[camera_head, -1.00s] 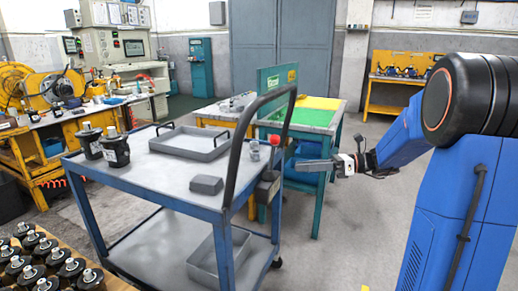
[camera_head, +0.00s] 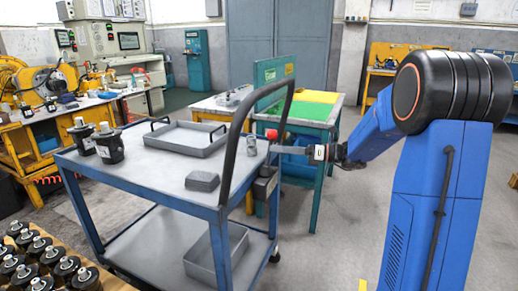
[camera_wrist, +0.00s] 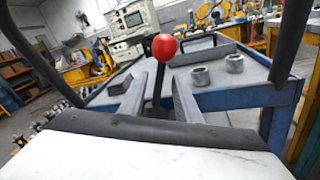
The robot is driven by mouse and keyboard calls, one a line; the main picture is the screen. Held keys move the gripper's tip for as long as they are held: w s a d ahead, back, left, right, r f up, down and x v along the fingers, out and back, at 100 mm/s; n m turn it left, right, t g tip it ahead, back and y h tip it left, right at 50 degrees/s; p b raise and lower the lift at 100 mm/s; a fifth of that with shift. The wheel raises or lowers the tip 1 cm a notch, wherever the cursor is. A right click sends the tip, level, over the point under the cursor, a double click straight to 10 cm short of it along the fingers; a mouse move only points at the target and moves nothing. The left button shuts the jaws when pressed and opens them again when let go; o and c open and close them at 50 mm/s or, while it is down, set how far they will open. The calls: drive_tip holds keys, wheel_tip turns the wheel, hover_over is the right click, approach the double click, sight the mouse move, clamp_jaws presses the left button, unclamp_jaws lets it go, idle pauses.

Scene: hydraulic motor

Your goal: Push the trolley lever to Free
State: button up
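The blue trolley (camera_head: 140,181) with a grey top stands in the middle of the head view. Its lever, a black stick with a red ball knob (camera_head: 271,134), is at the trolley's right side. In the wrist view the red knob (camera_wrist: 164,47) stands up on its dark stick near the centre. My gripper (camera_wrist: 154,88) is open, with one grey finger on each side of the stick and the knob above them. Contact cannot be told. In the head view my gripper (camera_head: 280,149) reaches the trolley's right edge. No Free marking is legible.
A black push handle (camera_head: 231,150) arches over the trolley's right end. On top are a grey tray (camera_head: 188,150), a grey block (camera_head: 202,181), dark motors (camera_head: 108,147) and metal rings (camera_wrist: 200,77). A green-topped table (camera_head: 310,111) stands behind. Floor to the right is clear.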

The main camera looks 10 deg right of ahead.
drive_tip(key=x, duration=0.7)
drive_tip(key=shift+w+a, duration=0.1)
drive_tip(key=shift+a, duration=0.25)
clamp_jaws()
